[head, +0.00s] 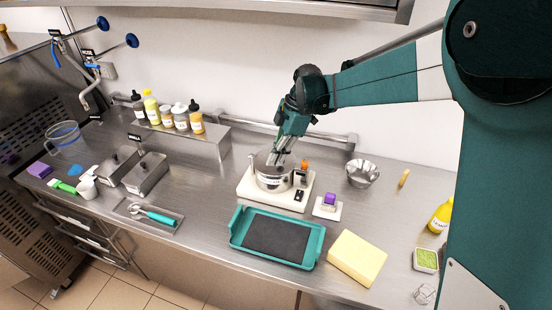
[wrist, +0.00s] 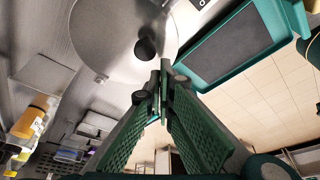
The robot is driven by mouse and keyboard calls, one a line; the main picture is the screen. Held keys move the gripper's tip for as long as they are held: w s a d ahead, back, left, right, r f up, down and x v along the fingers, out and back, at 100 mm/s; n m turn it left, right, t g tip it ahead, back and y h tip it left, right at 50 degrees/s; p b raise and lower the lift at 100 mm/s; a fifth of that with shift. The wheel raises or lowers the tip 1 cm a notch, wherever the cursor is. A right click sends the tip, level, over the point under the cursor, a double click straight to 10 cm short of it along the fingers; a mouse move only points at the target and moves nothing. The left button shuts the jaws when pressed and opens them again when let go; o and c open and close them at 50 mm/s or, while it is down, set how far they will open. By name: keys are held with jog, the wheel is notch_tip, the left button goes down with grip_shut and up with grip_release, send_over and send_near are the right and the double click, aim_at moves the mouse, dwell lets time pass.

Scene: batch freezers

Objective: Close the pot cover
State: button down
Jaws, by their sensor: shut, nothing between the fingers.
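The silver pot (head: 274,183) stands on a cream-white base (head: 252,188) in the middle of the counter. Its round metal cover (wrist: 100,35) with a black knob (wrist: 146,48) fills the upper left of the wrist view. In the head view the cover is partly hidden behind my fingers, and I cannot tell whether it sits flat on the pot. My gripper (head: 279,160) points down at the cover from above. In the wrist view my gripper (wrist: 162,70) is shut and empty, with its fingertips close to the knob. I cannot tell whether they touch the cover.
A teal tray (head: 316,242) lies in front of the base, with a yellow block (head: 357,258) to its right. A metal bowl (head: 362,173) stands to the right of the pot. Bottles (head: 151,107) line a raised shelf at the back left.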

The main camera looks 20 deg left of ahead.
jog(key=shift+s+a+r, duration=0.1)
jog(key=shift+s, duration=0.5)
notch_tip(320, 180, up, 10)
jog(key=w, duration=0.1)
jog(key=shift+d, duration=0.2)
dwell(0.5)
